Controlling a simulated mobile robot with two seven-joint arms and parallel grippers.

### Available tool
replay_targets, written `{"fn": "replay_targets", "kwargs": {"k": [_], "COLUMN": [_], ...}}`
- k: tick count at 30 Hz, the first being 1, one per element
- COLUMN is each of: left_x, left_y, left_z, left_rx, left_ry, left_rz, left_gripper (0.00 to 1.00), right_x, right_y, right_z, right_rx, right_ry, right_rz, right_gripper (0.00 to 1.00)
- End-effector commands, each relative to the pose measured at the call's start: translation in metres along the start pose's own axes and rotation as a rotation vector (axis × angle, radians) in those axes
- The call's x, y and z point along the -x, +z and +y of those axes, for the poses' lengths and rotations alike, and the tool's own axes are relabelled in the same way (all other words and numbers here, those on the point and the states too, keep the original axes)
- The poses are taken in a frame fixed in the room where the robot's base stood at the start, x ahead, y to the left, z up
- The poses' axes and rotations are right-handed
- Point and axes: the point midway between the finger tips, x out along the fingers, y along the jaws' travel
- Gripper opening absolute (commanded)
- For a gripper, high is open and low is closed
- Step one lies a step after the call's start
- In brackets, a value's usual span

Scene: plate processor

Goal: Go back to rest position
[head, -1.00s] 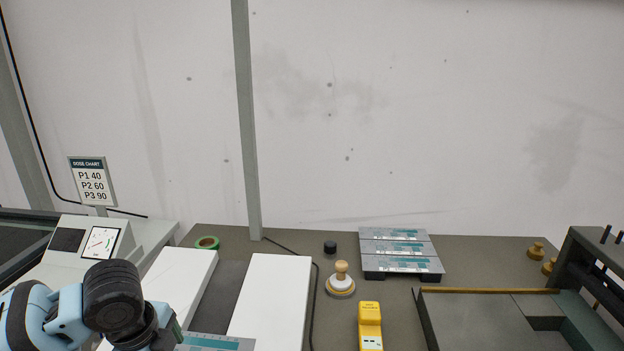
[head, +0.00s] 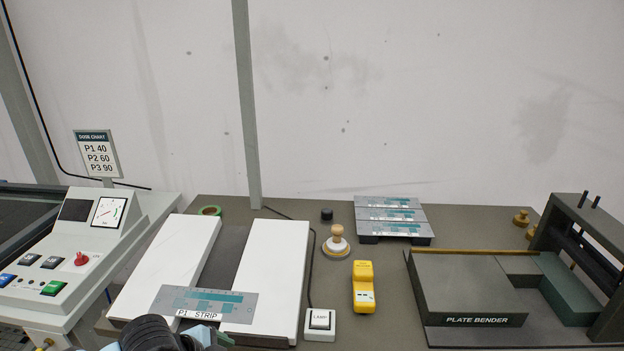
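My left arm shows only as a black joint and light blue links at the bottom edge of the head view, just below the plate labelled P1 STRIP (head: 212,302). A small dark green tip by that plate's lower edge may be part of my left gripper; its fingers cannot be made out. The plate lies across two white panels (head: 170,262) with a dark gap between them. My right gripper and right arm are out of view.
A control console (head: 60,275) with buttons stands at left under a dose chart (head: 97,155). A lamp switch (head: 320,322), yellow meter (head: 363,290), wooden-knobbed stamp (head: 336,243) and stacked plates (head: 390,216) sit mid-bench. The plate bender (head: 470,290) fills the right.

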Motion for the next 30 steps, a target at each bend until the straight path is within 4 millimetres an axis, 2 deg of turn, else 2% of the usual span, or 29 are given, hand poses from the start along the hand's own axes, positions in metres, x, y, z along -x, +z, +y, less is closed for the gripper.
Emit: {"fn": "replay_targets", "kwargs": {"k": [1,3,8,11,15,19,24,27,30], "left_x": [-0.015,-0.030,-0.058,-0.072,-0.086,-0.093,-0.092,-0.088,-0.084], "left_y": [-0.002,-0.004,0.003,0.014,0.040,0.071,0.115,0.135,0.147], "left_z": [0.012,0.023,0.048,0.065,0.094,0.128,0.178,0.202,0.219], "left_rx": [0.062,0.144,0.343,0.468,0.637,0.782,0.926,0.976,1.004], "left_ry": [-0.007,-0.034,-0.101,-0.149,-0.223,-0.296,-0.392,-0.434,-0.461], "left_rz": [0.045,0.099,0.198,0.242,0.275,0.280,0.254,0.233,0.219], "left_gripper": [0.97,0.97,0.97,0.97,0.97,0.97,0.97,0.97,0.97], "right_x": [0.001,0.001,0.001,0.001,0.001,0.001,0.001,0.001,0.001], "right_y": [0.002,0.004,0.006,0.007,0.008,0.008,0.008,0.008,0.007], "right_z": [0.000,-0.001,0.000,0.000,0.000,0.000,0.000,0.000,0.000], "right_rx": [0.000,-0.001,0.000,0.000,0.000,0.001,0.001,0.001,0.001], "right_ry": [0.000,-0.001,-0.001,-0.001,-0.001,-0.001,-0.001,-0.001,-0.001], "right_rz": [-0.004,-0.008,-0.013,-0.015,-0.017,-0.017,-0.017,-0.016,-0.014], "right_gripper": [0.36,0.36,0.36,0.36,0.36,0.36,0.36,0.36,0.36]}}
